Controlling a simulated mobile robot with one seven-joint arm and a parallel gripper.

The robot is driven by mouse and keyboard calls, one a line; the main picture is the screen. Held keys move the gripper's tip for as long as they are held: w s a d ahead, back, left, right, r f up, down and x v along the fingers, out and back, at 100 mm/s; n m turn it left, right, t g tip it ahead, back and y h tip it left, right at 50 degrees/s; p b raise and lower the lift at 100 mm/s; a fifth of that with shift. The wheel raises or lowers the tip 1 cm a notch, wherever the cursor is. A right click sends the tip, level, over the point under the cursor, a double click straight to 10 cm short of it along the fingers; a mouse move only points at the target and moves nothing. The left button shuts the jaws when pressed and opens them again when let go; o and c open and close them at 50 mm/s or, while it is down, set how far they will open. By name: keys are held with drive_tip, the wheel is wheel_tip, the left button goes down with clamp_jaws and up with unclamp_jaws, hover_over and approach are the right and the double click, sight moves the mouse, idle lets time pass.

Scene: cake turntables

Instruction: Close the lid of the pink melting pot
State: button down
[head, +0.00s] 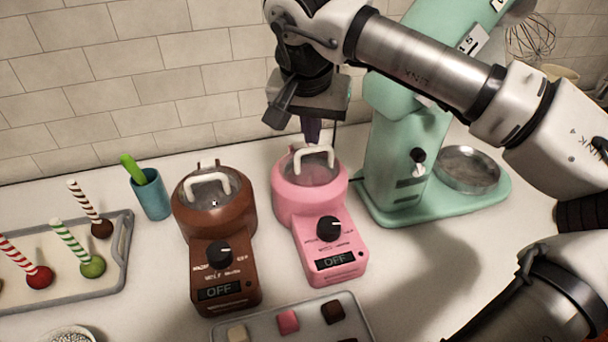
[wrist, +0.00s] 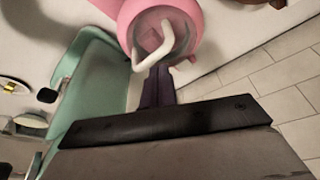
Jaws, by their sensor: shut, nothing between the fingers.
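The pink melting pot (head: 296,204) stands on the counter in the middle of the head view. Its clear lid with a white handle (head: 314,156) lies over the pot's opening and looks down flat. The pot also shows at the top of the wrist view (wrist: 133,14), with the white handle (wrist: 165,50) crossing the lid. My gripper (head: 312,138) is shut and empty, pointing down just behind the pot's rear rim. In the wrist view its dark fingers (wrist: 157,88) end close to the handle and hinge side. I cannot tell whether they touch the lid.
A brown melting pot (head: 213,232) stands to the left, its lid down. A green stand mixer (head: 397,150) with a metal bowl (head: 467,170) is close on the right. A tiled wall is behind. A chocolate tray (head: 262,326) lies in front; a blue cup (head: 151,196) is farther left.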

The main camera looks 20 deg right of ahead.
drive_tip(key=shift+s+f+b, duration=0.3)
drive_tip(key=shift+f+b, duration=0.05)
drive_tip(key=shift+f, duration=0.15)
drive_tip(key=shift+r+p, duration=2.4)
drive_tip(key=shift+r, duration=0.75)
drive_tip(key=shift+f, duration=0.1)
